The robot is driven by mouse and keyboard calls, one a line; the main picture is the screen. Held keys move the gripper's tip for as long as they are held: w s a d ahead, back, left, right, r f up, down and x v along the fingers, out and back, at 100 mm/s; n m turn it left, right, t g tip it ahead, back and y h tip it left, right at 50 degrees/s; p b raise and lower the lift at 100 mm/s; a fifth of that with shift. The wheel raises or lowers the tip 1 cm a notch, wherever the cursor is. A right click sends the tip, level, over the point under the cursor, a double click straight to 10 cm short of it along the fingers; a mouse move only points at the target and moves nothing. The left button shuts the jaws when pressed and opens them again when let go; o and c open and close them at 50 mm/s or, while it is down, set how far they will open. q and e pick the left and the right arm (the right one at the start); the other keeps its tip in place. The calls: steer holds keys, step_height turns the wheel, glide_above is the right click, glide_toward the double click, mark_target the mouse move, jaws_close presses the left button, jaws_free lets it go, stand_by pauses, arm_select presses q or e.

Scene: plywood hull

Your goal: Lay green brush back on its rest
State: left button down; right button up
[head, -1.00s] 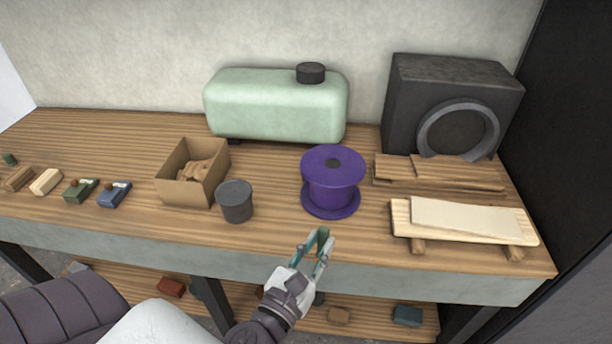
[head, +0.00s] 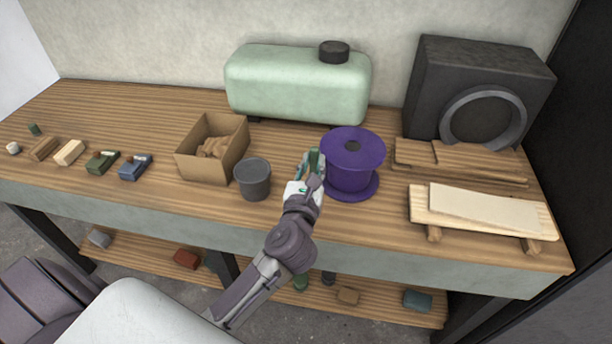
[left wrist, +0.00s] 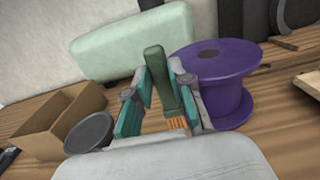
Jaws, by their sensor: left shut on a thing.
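The green brush (left wrist: 158,72) is held between the fingers of my left gripper (left wrist: 160,98), with its handle pointing up and away and its tan bristles (left wrist: 177,123) toward the palm. In the head view the brush (head: 314,157) shows as a small green piece in my left gripper (head: 311,167), which is over the bench between the dark grey cup and the purple spool. The gripper hides part of the brush. I cannot make out for certain which thing is the brush's rest. My right gripper is not in view.
A purple spool (head: 350,178) stands close right of the gripper; a grey cup (head: 254,180) and open cardboard box (head: 212,168) stand left. A green tank (head: 292,86) is behind. A raised board (head: 425,209) lies right. Bare bench (head: 285,214) lies in front.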

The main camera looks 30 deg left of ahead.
arm_select(q)
steer(key=a+f, duration=0.3)
steer(key=f, duration=0.3)
steer(key=shift+w+b, duration=0.25)
steer(key=shift+b, duration=0.2)
steer(key=c, duration=1)
jaws_free()
steer(key=shift+f, duration=0.15)
